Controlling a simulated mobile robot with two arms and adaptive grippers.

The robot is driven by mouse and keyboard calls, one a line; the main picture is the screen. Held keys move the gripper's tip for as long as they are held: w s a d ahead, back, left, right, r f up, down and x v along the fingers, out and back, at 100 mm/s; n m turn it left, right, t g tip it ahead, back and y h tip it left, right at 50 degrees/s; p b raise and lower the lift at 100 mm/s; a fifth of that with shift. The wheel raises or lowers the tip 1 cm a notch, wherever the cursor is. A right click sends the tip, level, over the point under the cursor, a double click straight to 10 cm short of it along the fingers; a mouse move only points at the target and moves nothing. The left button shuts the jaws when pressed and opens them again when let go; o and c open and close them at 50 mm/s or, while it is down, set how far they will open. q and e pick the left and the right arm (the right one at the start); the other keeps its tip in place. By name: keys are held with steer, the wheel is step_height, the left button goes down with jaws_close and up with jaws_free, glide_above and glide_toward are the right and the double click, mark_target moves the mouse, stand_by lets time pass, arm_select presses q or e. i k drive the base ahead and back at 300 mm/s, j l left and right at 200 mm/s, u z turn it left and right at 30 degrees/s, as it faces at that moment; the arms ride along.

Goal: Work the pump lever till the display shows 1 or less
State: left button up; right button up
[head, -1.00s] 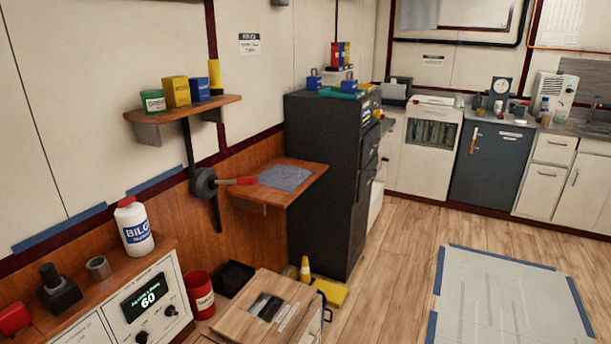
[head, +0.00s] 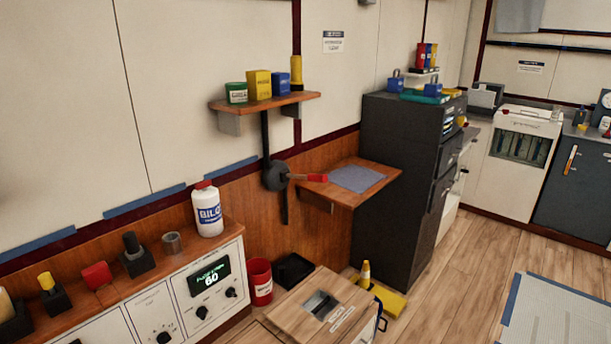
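The display (head: 209,278) is on the white front of the left counter and reads about 60 in green on black. A lever with a red grip (head: 318,178) sticks out to the right from a dark round hub (head: 275,176) on the wooden wall panel, roughly level. The hub sits on a dark vertical bar below a small shelf. Neither of my grippers is in view.
A white bottle (head: 208,212) stands on the counter (head: 140,285) near a metal cup. A red bin (head: 259,281) and a wooden box (head: 330,310) stand on the floor below the lever. A dark cabinet (head: 395,180) stands to the right. Open floor (head: 465,290) lies beyond it.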

mark_target(317, 178)
steer(key=k+l+u, duration=0.1)
steer(key=l, duration=0.25)
steer(key=i+l+u, duration=0.15)
steer(key=l+u, duration=0.25)
steer(key=l, duration=0.2)
steer(key=l+u, duration=0.35)
steer(key=l, duration=0.3)
steer(key=i+l+u, duration=0.15)
steer(key=i+u, duration=0.15)
steer(key=i, duration=0.2)
steer(key=i+l+u, duration=0.3)
steer(key=i, duration=0.15)
